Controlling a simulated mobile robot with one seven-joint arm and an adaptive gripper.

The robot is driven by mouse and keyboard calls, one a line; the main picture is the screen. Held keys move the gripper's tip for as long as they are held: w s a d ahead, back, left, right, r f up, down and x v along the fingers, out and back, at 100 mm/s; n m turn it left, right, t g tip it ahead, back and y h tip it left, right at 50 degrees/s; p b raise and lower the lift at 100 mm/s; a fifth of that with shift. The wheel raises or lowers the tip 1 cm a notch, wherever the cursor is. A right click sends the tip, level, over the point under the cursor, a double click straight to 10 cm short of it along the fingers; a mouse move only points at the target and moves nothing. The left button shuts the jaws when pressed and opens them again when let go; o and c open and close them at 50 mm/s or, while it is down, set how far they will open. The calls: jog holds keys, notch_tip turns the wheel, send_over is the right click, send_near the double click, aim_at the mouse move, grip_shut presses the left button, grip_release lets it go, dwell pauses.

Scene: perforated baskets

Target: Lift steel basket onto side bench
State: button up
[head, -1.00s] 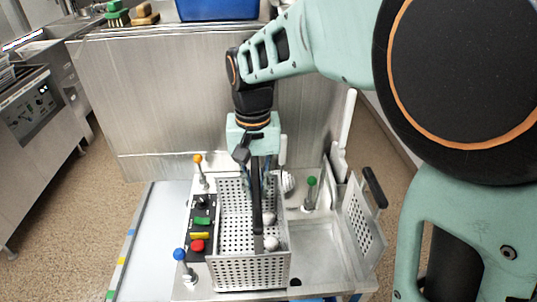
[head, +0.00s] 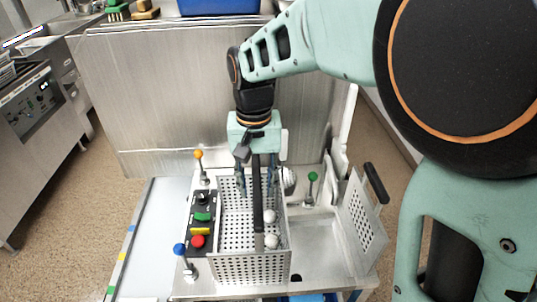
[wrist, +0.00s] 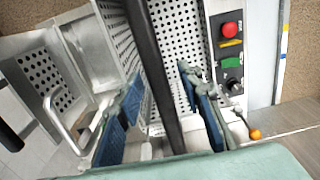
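The steel basket (head: 250,268) is a perforated box on the steel worktop, with white balls inside. It also shows in the wrist view (wrist: 185,30). Its long black handle bar (head: 257,205) runs lengthwise over its middle. My gripper (head: 256,188) points down over the basket's far end. In the wrist view my gripper (wrist: 160,125) has its blue-padded fingers apart, one on each side of the bar, with gaps showing. A pale flat surface (head: 150,240) with coloured edge marks lies left of the worktop; it looks like the side bench.
A control panel with red, yellow and green buttons (head: 198,242) stands close left of the basket. Knobbed levers, orange (head: 198,154), blue (head: 179,249) and green (head: 313,176), rise nearby. A second perforated basket part with a black handle (head: 362,215) leans at right. A steel panel (head: 170,95) stands behind.

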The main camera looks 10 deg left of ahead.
notch_tip(320, 180, up, 12)
dwell(0.7)
